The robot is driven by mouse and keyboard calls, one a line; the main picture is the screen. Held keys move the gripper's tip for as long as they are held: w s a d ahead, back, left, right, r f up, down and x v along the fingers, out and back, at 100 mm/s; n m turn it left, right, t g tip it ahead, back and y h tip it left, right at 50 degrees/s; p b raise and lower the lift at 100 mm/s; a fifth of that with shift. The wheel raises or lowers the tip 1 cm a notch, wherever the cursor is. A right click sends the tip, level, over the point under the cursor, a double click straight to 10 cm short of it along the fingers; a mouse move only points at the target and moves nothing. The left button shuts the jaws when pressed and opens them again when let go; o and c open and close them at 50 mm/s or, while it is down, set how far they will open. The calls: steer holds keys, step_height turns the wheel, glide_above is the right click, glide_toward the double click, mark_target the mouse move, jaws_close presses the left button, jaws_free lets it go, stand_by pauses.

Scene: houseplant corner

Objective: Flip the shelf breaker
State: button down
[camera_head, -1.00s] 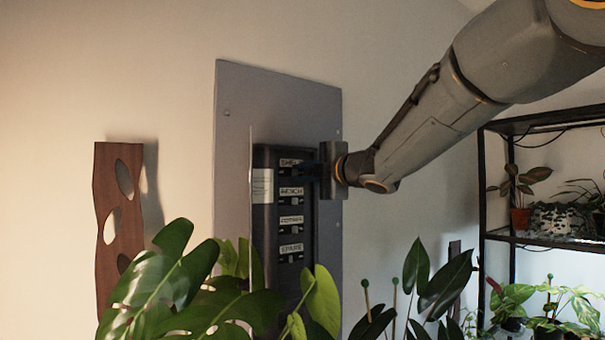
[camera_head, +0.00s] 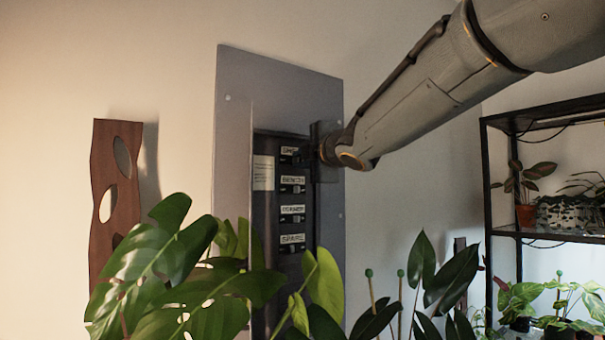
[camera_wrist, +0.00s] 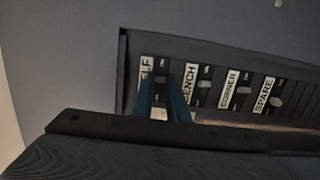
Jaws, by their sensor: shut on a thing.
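The shelf breaker is the top one in a dark breaker box, and its label (camera_head: 289,152) is partly covered by my gripper (camera_head: 308,156) in the head view. In the wrist view the partly hidden label ends in "LF" (camera_wrist: 146,70), and the shelf breaker (camera_wrist: 160,82) is beside it. My gripper's two blue-tinted fingers (camera_wrist: 168,88) reach over that breaker and are shut on it. They hide much of its lever, so its position is unclear.
Below are the breakers labelled bench (camera_head: 292,181), corner (camera_head: 292,210) and spare (camera_head: 292,239). A grey panel (camera_head: 285,85) surrounds the box. Large leaves (camera_head: 185,275) stand in front of its lower part. A black plant shelf (camera_head: 485,190) is at the right.

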steer(key=shift+s+a+m+t+h+b, duration=0.15)
steer(key=shift+m+h+b, duration=0.4)
steer(key=shift+b, duration=1.5)
steer(key=shift+w+a+m+t+h+b, duration=0.2)
steer(key=shift+h+b, duration=0.45)
steer(key=shift+b, duration=1.35)
steer(key=shift+s+a+m+t+h+b, duration=0.25)
steer(key=shift+m+h+b, duration=0.35)
steer(key=shift+b, duration=1.45)
steer(key=shift+r+m+h+b, duration=0.1)
steer(key=shift+m+h+b, duration=0.5)
steer(key=shift+b, duration=1.45)
steer(key=c, duration=1.7)
jaws_free()
steer(key=shift+s+a, duration=0.1)
steer(key=shift+s, duration=0.1)
steer(key=shift+w, duration=0.1)
steer(key=shift+h, duration=0.3)
steer(key=s, duration=0.2)
steer(key=s+b, duration=0.1)
steer(key=s, duration=0.2)
steer(key=s+d, duration=0.1)
steer(key=s, duration=0.1)
steer(key=shift+s+d+b, duration=0.1)
steer(key=shift+s+b, duration=0.2)
steer(key=shift+s, duration=0.1)
